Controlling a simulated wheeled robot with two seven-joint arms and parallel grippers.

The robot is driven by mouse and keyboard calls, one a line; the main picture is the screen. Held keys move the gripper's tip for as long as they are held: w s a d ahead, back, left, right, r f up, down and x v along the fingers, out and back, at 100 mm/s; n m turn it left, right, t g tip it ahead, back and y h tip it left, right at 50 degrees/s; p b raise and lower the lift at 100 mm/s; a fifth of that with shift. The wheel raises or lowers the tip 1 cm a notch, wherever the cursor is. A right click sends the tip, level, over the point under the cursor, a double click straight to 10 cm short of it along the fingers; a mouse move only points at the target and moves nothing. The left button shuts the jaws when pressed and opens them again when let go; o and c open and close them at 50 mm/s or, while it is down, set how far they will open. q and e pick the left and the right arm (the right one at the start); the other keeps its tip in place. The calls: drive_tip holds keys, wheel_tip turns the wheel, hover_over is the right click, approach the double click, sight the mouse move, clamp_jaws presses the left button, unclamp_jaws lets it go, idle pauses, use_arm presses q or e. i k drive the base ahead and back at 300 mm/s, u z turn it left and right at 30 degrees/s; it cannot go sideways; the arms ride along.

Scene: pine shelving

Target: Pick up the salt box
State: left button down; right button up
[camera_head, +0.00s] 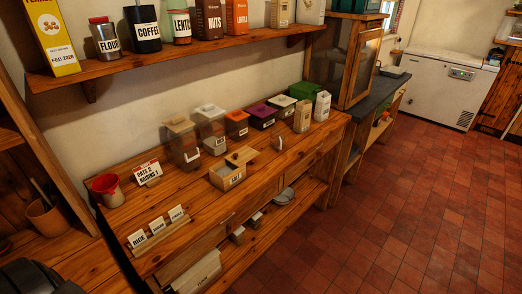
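The salt box (222,182) is a small light-wood box with a white label on its front; the lettering is too blurred to read surely. It stands upright near the middle of the wooden counter (200,207). A wooden lid (242,156) with a small knob sits at its back right edge, and the box's top looks partly open. Neither of my grippers is in view, and nothing touches the box from above.
Behind the box stand clear canisters (183,145) and a row of coloured-lid containers (262,116). A small white item (278,143) is to its right. Card stands (158,228) line the front left edge. A shelf (190,50) with jars overhangs the back.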

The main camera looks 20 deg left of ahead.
sight(224, 175)
drive_tip(key=z, duration=0.65)
drive_tip(key=i, duration=1.55)
drive_tip(key=u, duration=2.6)
